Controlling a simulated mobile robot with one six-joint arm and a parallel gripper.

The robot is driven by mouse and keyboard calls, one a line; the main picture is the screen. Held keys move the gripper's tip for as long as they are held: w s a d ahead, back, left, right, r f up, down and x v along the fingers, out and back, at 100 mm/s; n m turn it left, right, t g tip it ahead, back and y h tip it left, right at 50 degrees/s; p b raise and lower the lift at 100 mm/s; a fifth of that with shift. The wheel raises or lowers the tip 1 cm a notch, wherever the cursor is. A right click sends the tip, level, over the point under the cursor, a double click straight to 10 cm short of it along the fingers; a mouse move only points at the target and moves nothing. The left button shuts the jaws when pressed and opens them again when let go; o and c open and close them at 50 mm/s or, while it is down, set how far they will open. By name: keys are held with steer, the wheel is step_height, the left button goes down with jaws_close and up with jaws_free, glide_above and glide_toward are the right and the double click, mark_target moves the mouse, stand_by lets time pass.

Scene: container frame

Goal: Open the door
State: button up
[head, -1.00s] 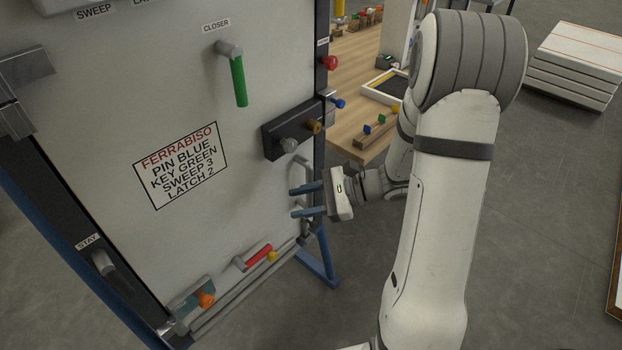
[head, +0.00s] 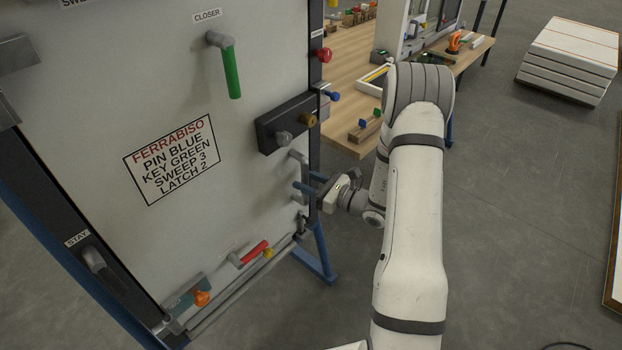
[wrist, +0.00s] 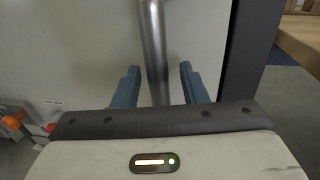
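The door (head: 200,210) is a pale grey panel that fills the left of the head view. It bears a sign reading FERRABISO, PIN BLUE, KEY GREEN, SWEEP 3, LATCH 2. A grey upright pull handle (head: 297,162) is near its right edge, below a black lock box (head: 270,128) with knobs. My gripper (head: 303,189) is at this handle. In the wrist view the metal bar of the handle (wrist: 155,45) stands between my two blue fingers (wrist: 158,86), with a gap on each side. My gripper is open.
A green lever (head: 233,72) hangs under the CLOSER label. Red and blue knobs (head: 334,96) are at the door's right edge. A red handle (head: 253,252) and orange knob (head: 201,298) are low down. A workbench (head: 345,75) stands behind.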

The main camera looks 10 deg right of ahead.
steer(key=shift+w+a, duration=0.3)
steer(key=shift+a, duration=0.05)
steer(key=shift+c, duration=0.3)
jaws_close()
